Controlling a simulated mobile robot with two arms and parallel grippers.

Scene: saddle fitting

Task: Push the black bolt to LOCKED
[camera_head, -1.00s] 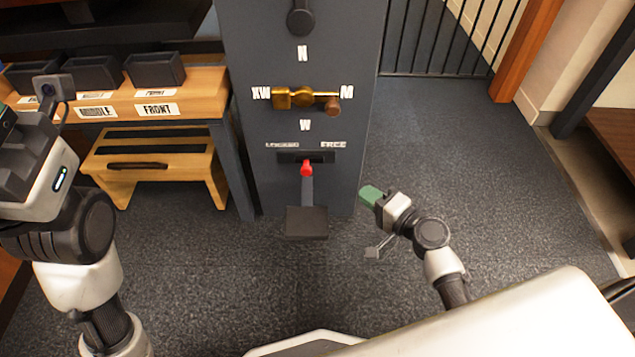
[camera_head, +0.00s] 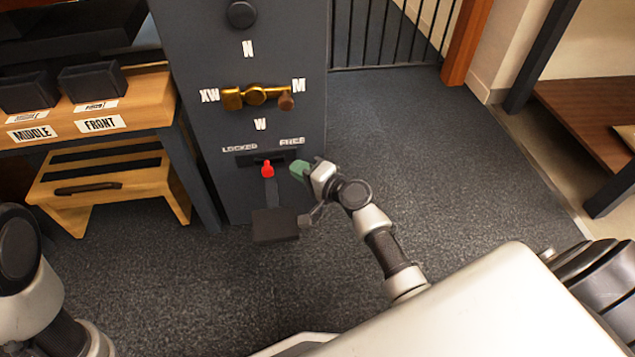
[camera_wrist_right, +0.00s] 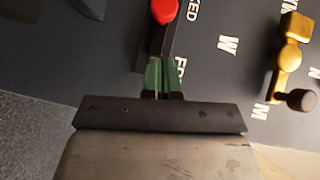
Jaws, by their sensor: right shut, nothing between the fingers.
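A grey post (camera_head: 215,190) carries a dark slot (camera_head: 245,160) with the labels LOCKED (camera_head: 240,148) at its left and FREE (camera_head: 292,141) at its right. The black bolt is hard to tell from the dark slot. A red knob (camera_head: 267,169) stands in front of the slot, between the labels; it also shows in the right wrist view (camera_wrist_right: 164,11). My right gripper (camera_head: 299,171) is shut and empty, its green fingertips just right of the red knob, below FREE. In the right wrist view the fingertips (camera_wrist_right: 161,72) are beside FREE; contact cannot be told. My left gripper is out of view.
A black block (camera_head: 275,226) juts out low on the post, close below my right gripper. A brass latch (camera_head: 255,96) sits above the slot. A wooden bench (camera_head: 140,90) and step stool (camera_head: 110,190) stand at left. Floor at right is clear.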

